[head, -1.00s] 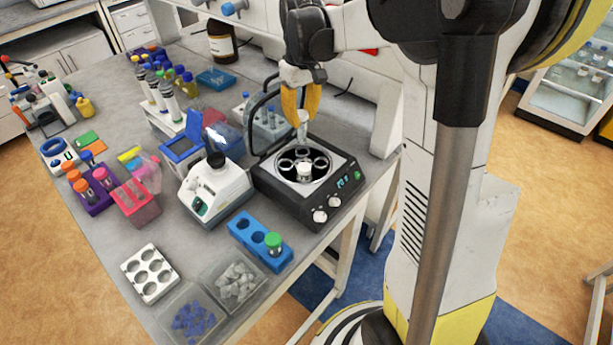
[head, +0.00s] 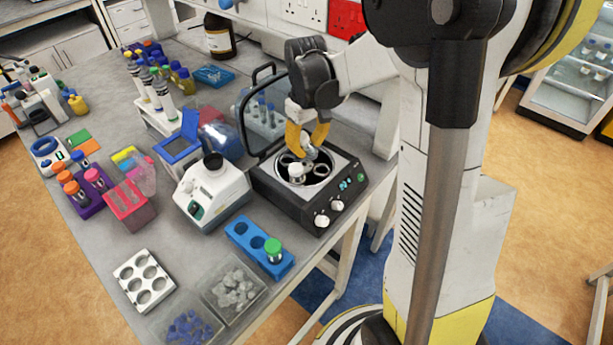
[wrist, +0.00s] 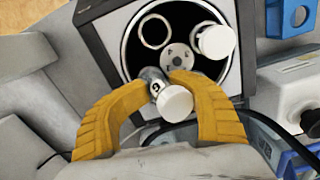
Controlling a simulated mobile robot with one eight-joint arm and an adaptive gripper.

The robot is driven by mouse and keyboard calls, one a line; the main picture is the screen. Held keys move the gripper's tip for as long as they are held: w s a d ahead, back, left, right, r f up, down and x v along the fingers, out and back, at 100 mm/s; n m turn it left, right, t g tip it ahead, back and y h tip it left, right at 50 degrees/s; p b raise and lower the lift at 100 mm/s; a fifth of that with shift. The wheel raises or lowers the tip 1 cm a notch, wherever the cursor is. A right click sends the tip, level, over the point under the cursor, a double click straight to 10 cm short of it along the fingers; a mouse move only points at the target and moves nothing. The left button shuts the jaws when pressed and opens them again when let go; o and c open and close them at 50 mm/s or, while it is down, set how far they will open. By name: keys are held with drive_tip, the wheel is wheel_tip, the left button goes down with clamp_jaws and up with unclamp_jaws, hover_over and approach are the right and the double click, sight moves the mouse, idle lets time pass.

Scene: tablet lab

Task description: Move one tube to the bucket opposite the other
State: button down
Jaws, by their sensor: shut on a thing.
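The black centrifuge (head: 265,187) stands open, its rotor showing in the wrist view around a grey hub (wrist: 178,58). One white-capped tube (wrist: 214,40) sits in a bucket on the rotor's right side; its cap also shows in the head view (head: 297,170). My gripper (head: 309,140) is low over the rotor, its yellow fingers shut on a second white-capped tube (wrist: 173,103). An empty bucket ring (wrist: 155,31) shows at the upper left.
The raised centrifuge lid (head: 262,108) stands behind the rotor. A white bench device (head: 212,188) is close on the left, a blue rack (head: 243,233) with a green-capped tube in front. Clear bins and a white rack (head: 145,280) lie near the front edge.

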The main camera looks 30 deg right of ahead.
sight(300, 159)
drive_tip(key=shift+w+a+f, duration=0.35)
drive_tip(key=shift+w+a, duration=0.05)
drive_tip(key=shift+w, duration=0.3)
drive_tip(key=shift+s+a+r, duration=0.15)
drive_tip(key=shift+s, duration=0.3)
drive_tip(key=shift+f, duration=0.3)
drive_tip(key=shift+f+b, duration=0.2)
drive_tip(key=shift+b, duration=0.2)
drive_tip(key=shift+s+a+f+b, duration=0.15)
drive_tip(key=shift+a+f+b, duration=0.25)
drive_tip(key=shift+f, duration=0.2)
drive_tip(key=shift+f, duration=0.2)
